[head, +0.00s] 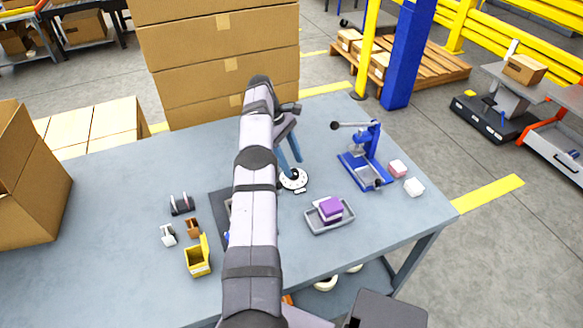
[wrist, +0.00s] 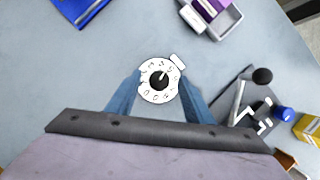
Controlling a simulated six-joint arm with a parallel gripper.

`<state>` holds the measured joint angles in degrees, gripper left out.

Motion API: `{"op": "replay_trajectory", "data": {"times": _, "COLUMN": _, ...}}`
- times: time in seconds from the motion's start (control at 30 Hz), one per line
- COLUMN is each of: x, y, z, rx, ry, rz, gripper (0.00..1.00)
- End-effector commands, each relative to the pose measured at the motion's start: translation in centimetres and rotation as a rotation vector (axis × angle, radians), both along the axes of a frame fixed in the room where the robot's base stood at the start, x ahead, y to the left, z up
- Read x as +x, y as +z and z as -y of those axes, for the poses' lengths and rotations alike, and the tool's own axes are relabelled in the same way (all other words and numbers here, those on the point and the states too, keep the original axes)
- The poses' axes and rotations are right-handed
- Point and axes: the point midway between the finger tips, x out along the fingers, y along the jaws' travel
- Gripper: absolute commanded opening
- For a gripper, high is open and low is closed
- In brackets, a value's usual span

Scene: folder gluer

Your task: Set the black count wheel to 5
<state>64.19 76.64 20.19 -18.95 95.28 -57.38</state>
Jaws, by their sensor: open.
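The count wheel is a black knob (wrist: 159,81) in the middle of a round white dial (wrist: 148,92) with dark marks around it. A light line on the knob points to the upper right in the wrist view, toward a small white tab (wrist: 178,61) at the dial's edge. The marks are too small to read surely. In the head view the dial (head: 287,183) lies on the table below my fingers. My gripper (wrist: 160,84) is open, its blue fingers to the left and right of the knob. I cannot tell whether they touch it.
A blue press (head: 366,165) stands right of the dial, with pink and white blocks beyond. A grey tray (head: 328,221) holds a purple block (head: 331,208). A yellow box (head: 198,262) and small parts lie left of my arm. Tall cartons (head: 215,60) stand behind the table.

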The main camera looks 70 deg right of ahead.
Motion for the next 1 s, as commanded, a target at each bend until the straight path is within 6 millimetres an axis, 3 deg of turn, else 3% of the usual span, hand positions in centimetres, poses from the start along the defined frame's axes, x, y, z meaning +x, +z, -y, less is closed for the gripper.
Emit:
{"op": "replay_trajectory", "data": {"times": 0.13, "x": 0.0, "y": 3.1, "z": 0.0, "rx": -0.001, "ry": 0.0, "rz": 0.0, "gripper": 0.47}}
{"op": "replay_trajectory", "data": {"times": 0.4, "x": 0.0, "y": 6.0, "z": 0.0, "rx": 0.001, "ry": 0.001, "rz": -0.001, "gripper": 0.47}}
{"op": "replay_trajectory", "data": {"times": 1.0, "x": 0.0, "y": 6.9, "z": 0.0, "rx": 0.0, "ry": 0.001, "rz": 0.0, "gripper": 0.47}}
